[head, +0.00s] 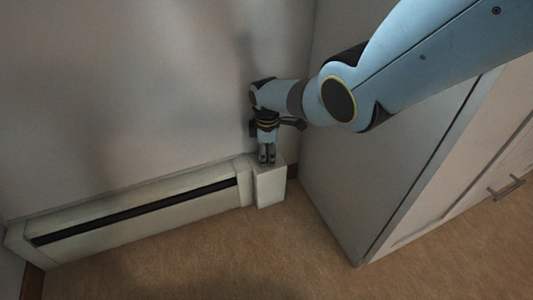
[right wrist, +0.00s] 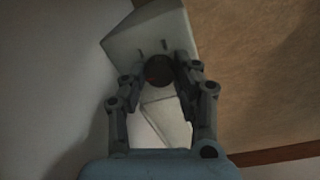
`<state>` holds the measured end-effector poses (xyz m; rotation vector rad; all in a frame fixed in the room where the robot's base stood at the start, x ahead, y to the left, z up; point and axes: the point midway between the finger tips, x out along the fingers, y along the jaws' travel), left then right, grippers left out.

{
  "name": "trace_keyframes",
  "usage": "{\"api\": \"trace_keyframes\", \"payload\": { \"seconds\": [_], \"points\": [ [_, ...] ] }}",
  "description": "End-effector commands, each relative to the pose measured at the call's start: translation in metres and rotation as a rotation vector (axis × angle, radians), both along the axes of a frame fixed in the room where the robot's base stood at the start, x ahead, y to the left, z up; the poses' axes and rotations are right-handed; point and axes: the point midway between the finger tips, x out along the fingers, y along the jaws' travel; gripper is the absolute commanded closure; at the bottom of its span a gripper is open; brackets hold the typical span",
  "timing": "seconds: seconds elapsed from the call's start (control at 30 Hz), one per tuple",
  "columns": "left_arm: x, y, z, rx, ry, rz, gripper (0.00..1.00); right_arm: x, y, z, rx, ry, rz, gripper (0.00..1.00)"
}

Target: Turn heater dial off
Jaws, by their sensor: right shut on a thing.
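A long pale baseboard heater (head: 130,212) runs along the wall at the lower left in the head view. Its right end is a box-shaped control block (head: 270,187), which also shows in the right wrist view (right wrist: 125,42). A round dark dial (right wrist: 158,70) sits on the block's top face in the right wrist view. My right gripper (head: 266,160) points down at the top of the block. In the right wrist view its fingers (right wrist: 160,82) are closed in on both sides of the dial. The gripper hides the dial in the head view. My left gripper is not in view.
A grey-white cabinet (head: 385,130) with a metal handle (head: 506,188) stands close to the right of the block. The wall (head: 120,90) rises behind the heater. The brown floor (head: 240,255) in front is clear.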

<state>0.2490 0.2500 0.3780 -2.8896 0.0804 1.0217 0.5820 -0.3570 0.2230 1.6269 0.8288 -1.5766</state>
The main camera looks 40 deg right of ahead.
Motion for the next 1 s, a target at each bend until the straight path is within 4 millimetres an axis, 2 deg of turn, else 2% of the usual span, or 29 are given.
{"api": "trace_keyframes", "payload": {
  "seconds": [0.3, 0.7, 0.73, 0.9, 1.0],
  "points": [
    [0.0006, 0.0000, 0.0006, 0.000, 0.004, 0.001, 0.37, -0.0007, -0.0006, -0.0006, -0.001, 0.001, 0.075, 1.00],
    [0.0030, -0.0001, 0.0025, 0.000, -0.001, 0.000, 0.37, -0.0009, -0.0007, -0.0007, -0.001, 0.002, 0.082, 1.00],
    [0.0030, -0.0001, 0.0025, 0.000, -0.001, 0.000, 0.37, -0.0008, -0.0008, -0.0007, -0.001, 0.002, 0.081, 0.69],
    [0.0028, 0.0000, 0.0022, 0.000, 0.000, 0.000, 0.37, -0.0007, -0.0006, -0.0005, -0.001, 0.001, 0.081, 0.48],
    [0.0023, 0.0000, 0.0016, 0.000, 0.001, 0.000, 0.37, -0.0005, -0.0005, -0.0004, -0.001, 0.000, 0.080, 0.48]
  ]
}}
